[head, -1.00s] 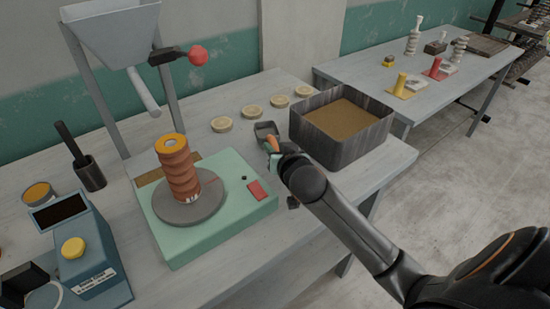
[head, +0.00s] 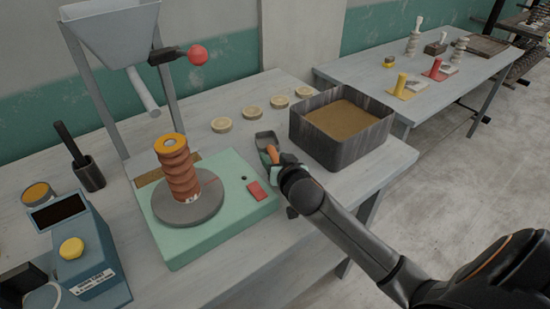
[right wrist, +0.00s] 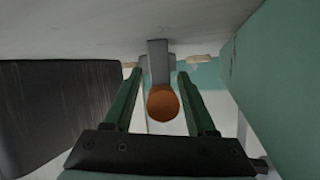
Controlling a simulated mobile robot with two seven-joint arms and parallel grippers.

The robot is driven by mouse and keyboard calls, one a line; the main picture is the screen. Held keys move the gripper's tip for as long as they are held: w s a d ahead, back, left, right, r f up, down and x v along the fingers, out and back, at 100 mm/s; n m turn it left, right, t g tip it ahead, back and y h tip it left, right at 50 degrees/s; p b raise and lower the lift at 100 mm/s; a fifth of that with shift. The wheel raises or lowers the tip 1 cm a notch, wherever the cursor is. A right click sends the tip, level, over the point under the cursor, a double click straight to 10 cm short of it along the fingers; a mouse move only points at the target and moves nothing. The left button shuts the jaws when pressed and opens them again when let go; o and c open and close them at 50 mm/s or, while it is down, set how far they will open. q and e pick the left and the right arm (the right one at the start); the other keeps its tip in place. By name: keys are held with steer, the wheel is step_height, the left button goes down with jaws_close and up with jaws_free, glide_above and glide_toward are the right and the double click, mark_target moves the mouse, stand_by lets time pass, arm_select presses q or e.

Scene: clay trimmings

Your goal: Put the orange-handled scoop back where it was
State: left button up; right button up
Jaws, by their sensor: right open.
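The scoop has a grey pan (head: 266,139) and an orange handle (head: 272,153). It lies at the table, between the green wheel base and the dark bin. In the right wrist view the round orange handle end (right wrist: 163,103) faces the camera, with the grey pan beyond it near the tabletop. My right gripper (head: 274,158) is open, its two green fingers (right wrist: 159,75) on either side of the handle with gaps visible. Whether the scoop rests fully flat is hard to tell. My left gripper is out of view.
The dark bin (head: 340,150) of brown material stands right of the scoop. The green base (head: 215,225) with a grey disc and orange ribbed piece stands left. Several pale round discs (head: 222,125) lie behind. Bare tabletop (head: 232,292) is at the front.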

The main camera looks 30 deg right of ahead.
steer(key=shift+s+r, duration=0.1)
steer(key=shift+r, duration=0.1)
steer(key=v, duration=1.2)
